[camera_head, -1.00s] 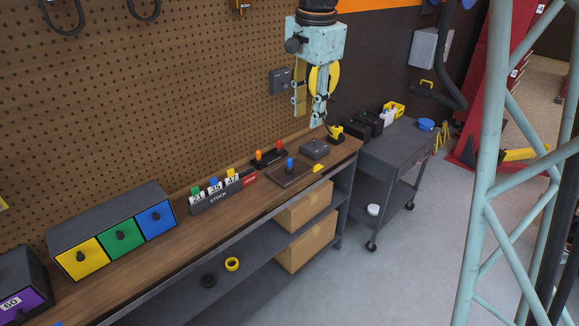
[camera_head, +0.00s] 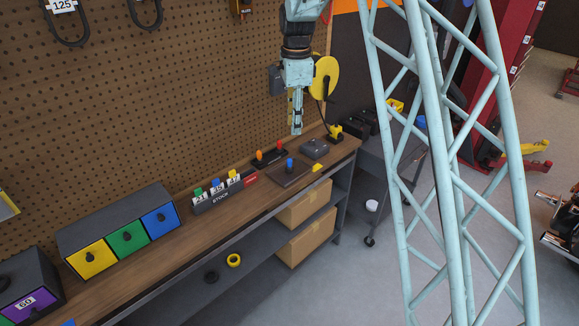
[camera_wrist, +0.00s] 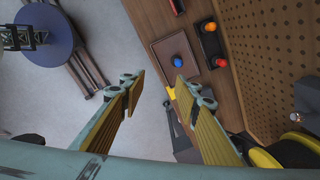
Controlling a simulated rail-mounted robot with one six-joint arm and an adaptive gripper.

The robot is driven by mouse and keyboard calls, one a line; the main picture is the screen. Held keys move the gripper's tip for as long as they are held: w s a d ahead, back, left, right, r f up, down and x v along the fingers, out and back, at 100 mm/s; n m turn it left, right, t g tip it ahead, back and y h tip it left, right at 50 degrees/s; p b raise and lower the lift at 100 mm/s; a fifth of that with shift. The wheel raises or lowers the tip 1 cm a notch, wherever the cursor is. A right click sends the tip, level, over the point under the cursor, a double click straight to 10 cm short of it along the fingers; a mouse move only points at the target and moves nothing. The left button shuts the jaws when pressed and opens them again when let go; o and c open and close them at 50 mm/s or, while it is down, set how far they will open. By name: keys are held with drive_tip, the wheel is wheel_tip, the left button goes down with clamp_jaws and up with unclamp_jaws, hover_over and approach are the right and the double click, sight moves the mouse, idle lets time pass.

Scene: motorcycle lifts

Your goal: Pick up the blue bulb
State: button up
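The blue bulb (camera_head: 290,163) stands upright on a dark square tray (camera_head: 301,175) near the far end of the wooden workbench. It also shows in the wrist view (camera_wrist: 180,62), beyond the fingertips and near the right finger's tip. My gripper (camera_head: 296,132) hangs above the bench, over and just behind the bulb in the head view, pointing down. In the wrist view my gripper (camera_wrist: 157,84) has its two fingers well apart with nothing between them.
An orange bulb (camera_head: 259,155) and a red bulb (camera_head: 281,146) stand on a black holder beside the tray. A grey box (camera_head: 314,148) and a yellow piece (camera_head: 317,168) are close by. A STOCK rack (camera_head: 222,197) stands to the left. The pegboard (camera_head: 200,90) rises behind.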

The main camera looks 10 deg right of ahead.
sight(289, 159)
drive_tip(key=w+f+m+p, duration=0.2)
drive_tip(key=w+f, duration=0.4)
drive_tip(key=f, duration=0.3)
drive_tip(key=shift+w+m+g, duration=0.3)
drive_tip(key=shift+w+m, duration=0.1)
drive_tip(key=shift+m, duration=0.2)
drive_tip(key=shift+f, duration=0.15)
drive_tip(key=shift+f+p, duration=0.35)
drive_tip(key=shift+f, duration=3.85)
drive_tip(key=shift+a+f, duration=0.1)
drive_tip(key=shift+f, duration=2.5)
drive_tip(key=shift+c, duration=0.4)
drive_tip(key=c, duration=0.9)
